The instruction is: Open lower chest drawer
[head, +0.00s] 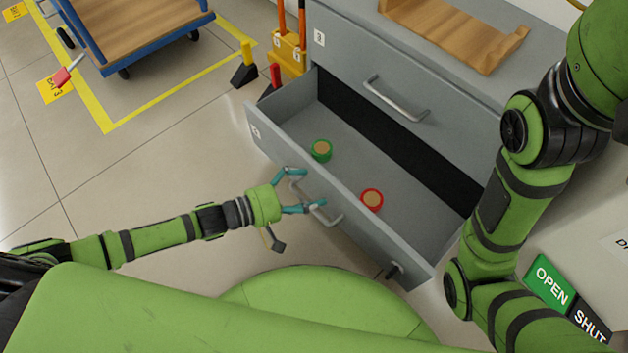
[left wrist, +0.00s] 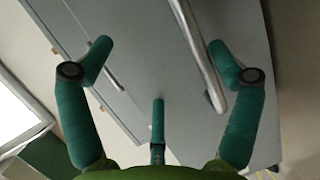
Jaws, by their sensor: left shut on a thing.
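The grey chest's lower drawer (head: 390,246) is pulled out, its inside open to view. My left gripper (head: 303,190) is at the drawer's front, shut on the bar handle (head: 330,217) of the lower drawer. In the left wrist view, the handle (left wrist: 200,50) runs between the teal fingers, nearer the right one. The upper drawer (head: 440,135) is closed, with its own bar handle (head: 396,103). My right arm shows at the right, but its gripper is out of view.
A green-rimmed round piece (head: 321,150) and a red-rimmed one (head: 371,200) lie in the lower drawer. A wooden tray (head: 455,35) is on the chest top. A blue cart (head: 140,35) stands at upper left. An OPEN/SHUT sign (head: 568,298) is at lower right.

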